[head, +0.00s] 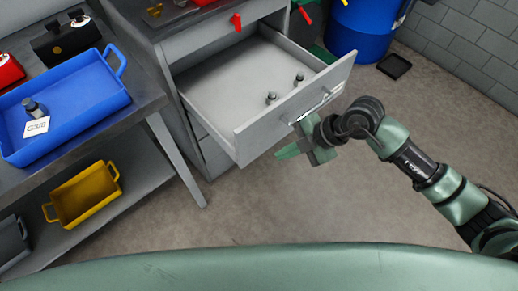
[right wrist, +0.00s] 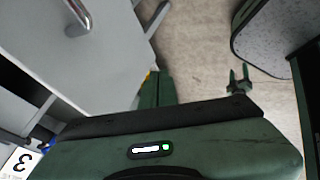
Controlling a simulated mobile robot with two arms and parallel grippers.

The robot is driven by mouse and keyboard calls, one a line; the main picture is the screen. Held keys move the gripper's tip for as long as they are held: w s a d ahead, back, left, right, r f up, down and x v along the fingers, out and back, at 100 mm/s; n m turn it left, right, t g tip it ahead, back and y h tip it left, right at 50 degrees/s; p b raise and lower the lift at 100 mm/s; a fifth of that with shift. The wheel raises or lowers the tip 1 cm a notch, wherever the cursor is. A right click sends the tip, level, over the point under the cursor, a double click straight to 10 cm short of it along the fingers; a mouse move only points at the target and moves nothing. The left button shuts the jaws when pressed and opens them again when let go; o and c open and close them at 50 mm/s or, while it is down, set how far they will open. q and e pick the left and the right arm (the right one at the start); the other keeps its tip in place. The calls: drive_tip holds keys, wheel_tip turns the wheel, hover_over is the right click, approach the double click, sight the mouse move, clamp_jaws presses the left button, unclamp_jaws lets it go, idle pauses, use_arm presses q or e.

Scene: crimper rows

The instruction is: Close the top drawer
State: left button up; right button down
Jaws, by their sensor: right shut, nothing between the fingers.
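The grey top drawer (head: 296,109) is pulled well out of the grey cabinet (head: 150,45) in the head view. Its silver bar handle (head: 325,101) is on the front panel. Two small dark cylindrical items (head: 271,98) (head: 299,79) stand inside. My right gripper (head: 288,152) is shut and empty, just outside the drawer front and below the handle. Whether it touches the front is unclear. A silver handle also shows in the right wrist view (right wrist: 78,14). A small green pronged part (right wrist: 240,78), perhaps my left gripper, shows there; its jaw state is unclear.
A grey workbench (head: 110,72) stands left, holding a blue tray (head: 85,95) with a small item and card. A yellow tray (head: 85,195) sits on its lower shelf. A blue barrel (head: 360,28) and a black tray (head: 394,66) are behind. Floor in front is clear.

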drive_tip(key=w+a+f, duration=0.1)
drive_tip(key=a, duration=0.1)
drive_tip(key=w+a+f, duration=0.1)
drive_tip(key=a+f, duration=0.1)
drive_tip(key=w+a+f, duration=0.2)
drive_tip(key=shift+a+f, duration=0.1)
drive_tip(key=shift+w+p, duration=0.15)
drive_tip(key=shift+p, duration=0.15)
